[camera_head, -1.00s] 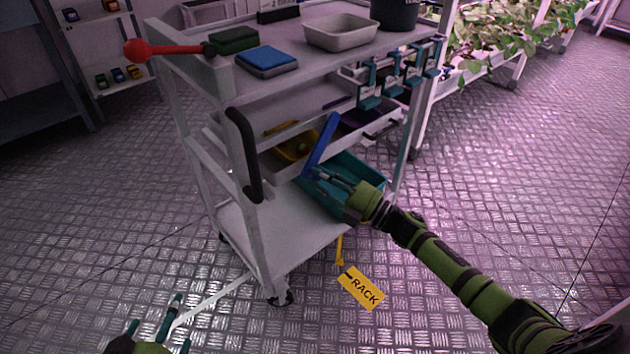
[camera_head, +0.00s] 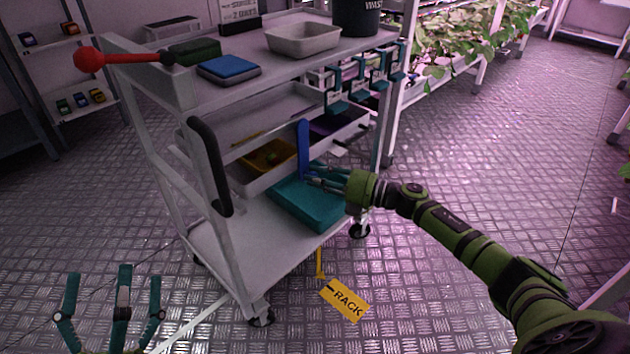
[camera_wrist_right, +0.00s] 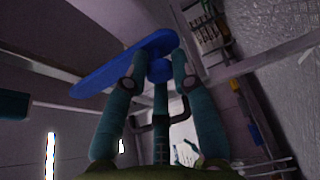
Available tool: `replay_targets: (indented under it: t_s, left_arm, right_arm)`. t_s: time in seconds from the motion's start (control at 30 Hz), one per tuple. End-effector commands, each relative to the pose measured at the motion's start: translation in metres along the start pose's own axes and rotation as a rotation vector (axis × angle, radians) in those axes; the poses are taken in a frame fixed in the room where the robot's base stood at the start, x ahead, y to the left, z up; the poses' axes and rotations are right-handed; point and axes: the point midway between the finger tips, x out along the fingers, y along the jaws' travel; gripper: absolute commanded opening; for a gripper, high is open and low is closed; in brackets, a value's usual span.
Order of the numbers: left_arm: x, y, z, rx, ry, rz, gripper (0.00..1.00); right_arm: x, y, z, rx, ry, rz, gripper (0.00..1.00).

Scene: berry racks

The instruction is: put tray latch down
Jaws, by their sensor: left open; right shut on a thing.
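The tray latch (camera_head: 303,148) is a blue lever at the side of the cart's middle tray (camera_head: 262,178). It stands nearly upright in the head view, its lower end at my right gripper's fingers. My right gripper (camera_head: 318,180) comes in from the right and is shut on the latch. In the right wrist view, the latch (camera_wrist_right: 115,72) slants across the top, and the fingers (camera_wrist_right: 160,75) close around its round blue end. The fingers hide part of that end. My left gripper (camera_head: 115,290) is open and empty at the bottom left, apart from the cart.
A teal bin (camera_head: 300,208) sits on the bottom shelf, just below my right gripper. A black handle (camera_head: 209,168) and a red-knobbed lever (camera_head: 125,58) stick out at the cart's left. The floor at right is open.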

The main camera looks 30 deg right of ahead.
Motion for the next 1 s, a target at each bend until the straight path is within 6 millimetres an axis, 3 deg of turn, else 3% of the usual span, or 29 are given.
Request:
replay_targets:
  t_s: [0.43, 0.47, 0.5, 0.87, 1.0]
  left_arm:
    - [0.000, 0.001, -0.003, 0.000, 0.012, 0.002, 0.93]
    - [0.000, 0.001, -0.003, 0.000, 0.012, 0.002, 0.93]
    - [0.000, 0.001, -0.003, 0.000, 0.012, 0.002, 0.93]
    - [0.000, 0.000, -0.002, 0.000, 0.009, 0.001, 0.93]
    - [0.000, 0.000, -0.002, 0.000, 0.009, 0.001, 0.93]
  right_arm:
    - [-0.002, 0.001, 0.004, -0.016, -0.008, -0.006, 0.00]
    - [-0.002, 0.001, 0.004, -0.016, -0.009, -0.006, 0.34]
    - [-0.002, 0.001, 0.004, -0.016, -0.009, -0.005, 0.50]
    - [-0.003, 0.000, 0.003, -0.012, -0.005, -0.005, 0.50]
    - [-0.016, -0.001, 0.003, -0.011, -0.006, -0.008, 0.50]
